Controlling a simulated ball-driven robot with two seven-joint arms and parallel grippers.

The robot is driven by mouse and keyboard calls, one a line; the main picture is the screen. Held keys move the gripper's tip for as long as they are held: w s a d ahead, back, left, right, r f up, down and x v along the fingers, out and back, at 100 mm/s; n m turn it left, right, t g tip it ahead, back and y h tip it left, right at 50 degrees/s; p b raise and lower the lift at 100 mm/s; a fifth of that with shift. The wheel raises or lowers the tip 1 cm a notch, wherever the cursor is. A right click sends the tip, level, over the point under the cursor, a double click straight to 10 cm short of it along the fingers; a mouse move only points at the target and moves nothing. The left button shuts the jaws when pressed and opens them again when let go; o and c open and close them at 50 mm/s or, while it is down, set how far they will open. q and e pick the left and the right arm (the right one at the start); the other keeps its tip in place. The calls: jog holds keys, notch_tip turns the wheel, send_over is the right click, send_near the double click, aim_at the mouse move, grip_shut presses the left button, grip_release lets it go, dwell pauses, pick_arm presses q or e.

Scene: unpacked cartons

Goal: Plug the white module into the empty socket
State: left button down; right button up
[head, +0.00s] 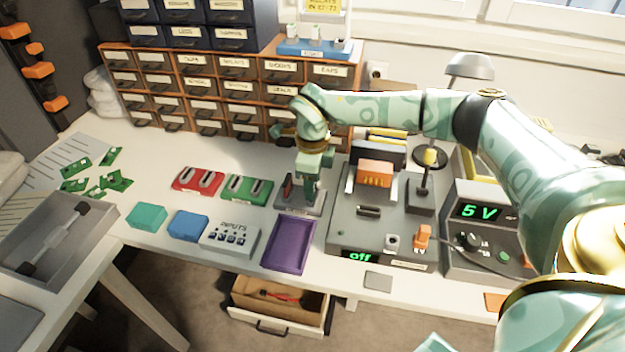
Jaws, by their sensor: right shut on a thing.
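My right gripper (309,192) points down over a small grey stand (318,207), left of the grey device. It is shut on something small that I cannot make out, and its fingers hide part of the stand. A dark reddish piece (287,187) stands upright just left of the fingers. A pale box marked INPUTS (228,240) lies at the bench's front; I cannot tell if it is the white module. The grey device (345,232) has a dark slot (368,211) that looks empty. An orange block (375,174) sits behind that slot. My left gripper is out of view.
A purple tray (289,246), a blue block (188,225) and a teal block (147,216) line the front edge. Red (198,180) and green (247,189) slotted holders lie behind. A 5 V supply (480,211) stands right. An open drawer (280,303) juts out below.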

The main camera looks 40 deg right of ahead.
jog(key=shift+f, duration=0.2)
jog(key=o, duration=1.3)
jog(key=shift+r, duration=0.1)
pick_arm(q)
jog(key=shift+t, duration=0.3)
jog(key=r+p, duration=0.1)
jog(key=p, duration=0.1)
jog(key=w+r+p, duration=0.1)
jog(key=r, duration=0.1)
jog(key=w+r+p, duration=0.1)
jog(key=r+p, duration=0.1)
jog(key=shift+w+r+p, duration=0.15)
jog(key=shift+p, duration=0.2)
pick_arm(e)
notch_tip(320, 180, up, 16)
jog(key=shift+r, duration=0.1)
